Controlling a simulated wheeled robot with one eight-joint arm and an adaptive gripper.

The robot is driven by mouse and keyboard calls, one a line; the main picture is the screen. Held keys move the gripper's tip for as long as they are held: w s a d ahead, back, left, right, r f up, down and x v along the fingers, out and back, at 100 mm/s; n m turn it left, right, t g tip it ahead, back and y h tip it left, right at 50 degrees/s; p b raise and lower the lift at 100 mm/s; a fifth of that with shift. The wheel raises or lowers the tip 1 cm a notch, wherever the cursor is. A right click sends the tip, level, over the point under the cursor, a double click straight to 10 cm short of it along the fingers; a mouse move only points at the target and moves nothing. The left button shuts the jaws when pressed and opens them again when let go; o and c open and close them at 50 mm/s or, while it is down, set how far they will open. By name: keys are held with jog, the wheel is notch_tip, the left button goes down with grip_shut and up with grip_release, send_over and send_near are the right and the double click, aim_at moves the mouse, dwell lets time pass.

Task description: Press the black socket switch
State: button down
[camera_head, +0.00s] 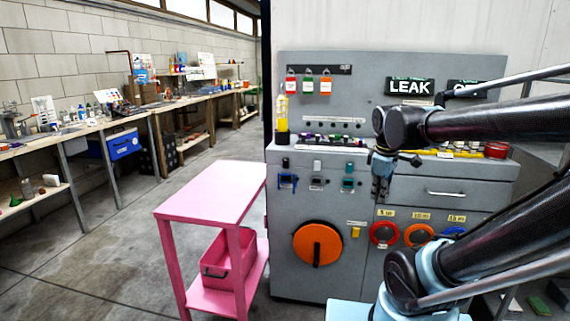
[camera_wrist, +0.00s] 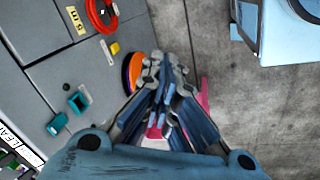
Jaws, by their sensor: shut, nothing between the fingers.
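A grey cabinet front carries three socket fittings in a row in the head view: a blue one (camera_head: 287,182), a grey one (camera_head: 317,183) and a teal one (camera_head: 348,185). Small switch-like parts sit above them, and the one above the blue socket (camera_head: 286,163) looks black. They are too small to tell apart surely. My gripper (camera_head: 381,196) is shut and empty, pointing down before the cabinet, right of the teal socket and apart from it. In the wrist view my gripper (camera_wrist: 166,68) is shut; the teal socket (camera_wrist: 77,102) shows at left. The blue socket is not visible there.
An orange disc with a black handle (camera_head: 318,244) sits low on the cabinet (camera_head: 285,270). Red, orange and blue rings are to its right, below a drawer handle (camera_head: 446,194). A pink cart (camera_head: 208,192) stands at left. A yellow bottle (camera_head: 282,112) stands on the cabinet's ledge.

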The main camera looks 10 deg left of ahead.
aim_at(285, 161)
jog(key=w+a+r+n, duration=0.4)
jog(key=w+a+n, duration=0.1)
jog(key=a+n, duration=0.25)
jog(key=w+a+r+n, duration=0.3)
jog(key=w+a+n, duration=0.3)
jog(key=a, duration=0.3)
jog(key=w+a+r+n, duration=0.1)
jog(key=a+n, duration=0.4)
jog(key=a, duration=0.4)
jog(key=w+a+r+n+t, duration=0.1)
jog(key=a+n, duration=0.4)
jog(key=a, duration=0.3)
jog(key=shift+w+a+t, duration=0.25)
jog(key=shift+a+t, duration=0.05)
jog(key=shift+a, duration=0.05)
jog(key=x, duration=0.3)
jog(key=w+x, duration=0.1)
jog(key=x, duration=0.3)
jog(key=w+x, duration=0.1)
jog(key=x, duration=0.2)
jog(key=shift+w+a+r, duration=0.1)
jog(key=shift+w+r, duration=0.05)
jog(key=shift+w, duration=0.05)
jog(key=shift+w+r, duration=0.1)
jog(key=shift+w, duration=0.7)
